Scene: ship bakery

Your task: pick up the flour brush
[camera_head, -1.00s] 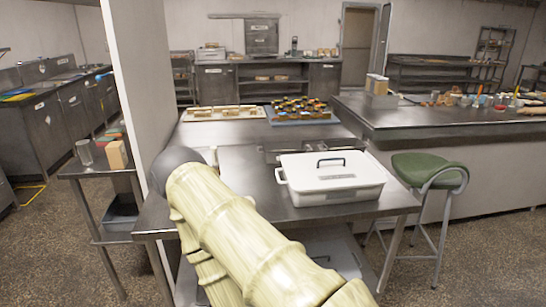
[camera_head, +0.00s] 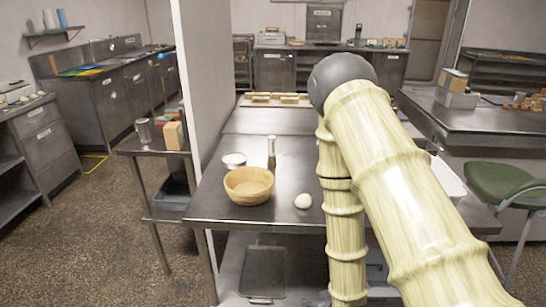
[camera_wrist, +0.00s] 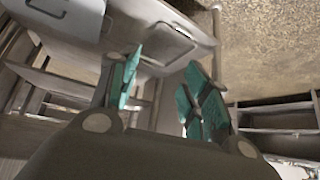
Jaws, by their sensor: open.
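I cannot make out a flour brush for certain in either view. In the head view, a small upright item with a pale top (camera_head: 271,147) stands on the steel table (camera_head: 295,160); it is too small to identify. Beside it are a wooden bowl (camera_head: 249,188), a round white-topped container (camera_head: 233,159) and a small whitish rounded lump (camera_head: 303,201). My gripper (camera_wrist: 163,88) shows in the wrist view, its teal fingers apart with nothing between them. In the head view my arm covers the table's right part, and the gripper is hidden.
A wall panel (camera_head: 198,100) stands along the table's left side. A small side table (camera_head: 150,150) is left of it. A green stool (camera_head: 503,185) stands at the right, beside a long counter (camera_head: 470,120). A dark tray (camera_head: 262,270) is on the table's lower shelf.

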